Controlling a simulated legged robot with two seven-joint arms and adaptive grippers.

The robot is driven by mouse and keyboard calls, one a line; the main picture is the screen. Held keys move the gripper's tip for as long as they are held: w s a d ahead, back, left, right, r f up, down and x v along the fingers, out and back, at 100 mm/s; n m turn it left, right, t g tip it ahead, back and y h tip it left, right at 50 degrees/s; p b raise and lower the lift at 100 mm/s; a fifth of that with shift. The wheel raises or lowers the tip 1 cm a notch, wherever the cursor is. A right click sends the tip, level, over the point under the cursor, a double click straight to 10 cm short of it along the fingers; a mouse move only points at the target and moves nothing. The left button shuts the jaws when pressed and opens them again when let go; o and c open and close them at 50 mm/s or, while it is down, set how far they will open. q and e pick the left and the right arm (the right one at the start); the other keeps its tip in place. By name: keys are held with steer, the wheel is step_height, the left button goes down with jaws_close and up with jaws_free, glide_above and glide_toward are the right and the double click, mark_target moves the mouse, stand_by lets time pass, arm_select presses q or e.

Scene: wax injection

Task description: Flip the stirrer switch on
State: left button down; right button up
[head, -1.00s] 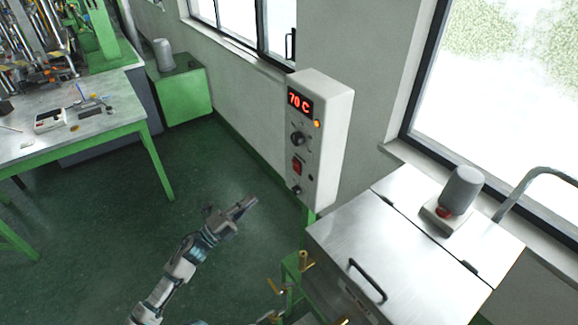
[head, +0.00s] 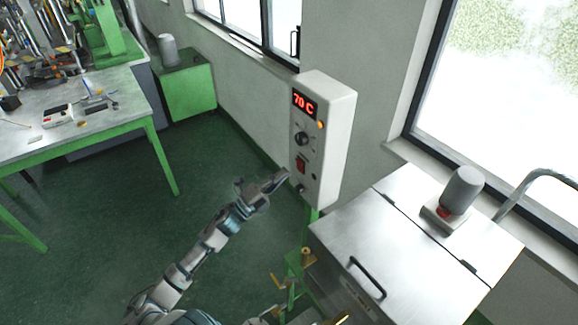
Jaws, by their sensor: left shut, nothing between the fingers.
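A white control box (head: 330,130) stands beside the wall on a green post. Its front has a red display reading 70 C (head: 304,103), an orange lamp (head: 320,125), a dark knob (head: 301,139), a red rocker switch (head: 300,164) and a small black toggle (head: 301,188) near the bottom. Which one is the stirrer switch I cannot read. My left gripper (head: 284,174) is shut and empty, its tips just left of the box's lower front, near the red switch and toggle. Whether they touch the box I cannot tell. My right gripper cannot be made out.
A steel tank with a flat lid (head: 400,240) and black handle (head: 367,278) stands at the right, with a grey motor (head: 462,190) on top. Brass valves (head: 307,257) sit below the box. A green-legged workbench (head: 130,120) is at the left. The floor between is clear.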

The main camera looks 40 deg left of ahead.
mark_target(298, 163)
arm_select(q)
steer(key=x, duration=0.2)
steer(key=shift+w+d+r, duration=0.15)
steer(key=shift+d+r, duration=0.1)
steer(key=shift+d, duration=0.1)
steer(key=shift+w+d+r+p, duration=0.15)
steer(key=shift+w+d+p, duration=0.2)
steer(key=shift+w, duration=0.1)
steer(key=shift+a, duration=0.25)
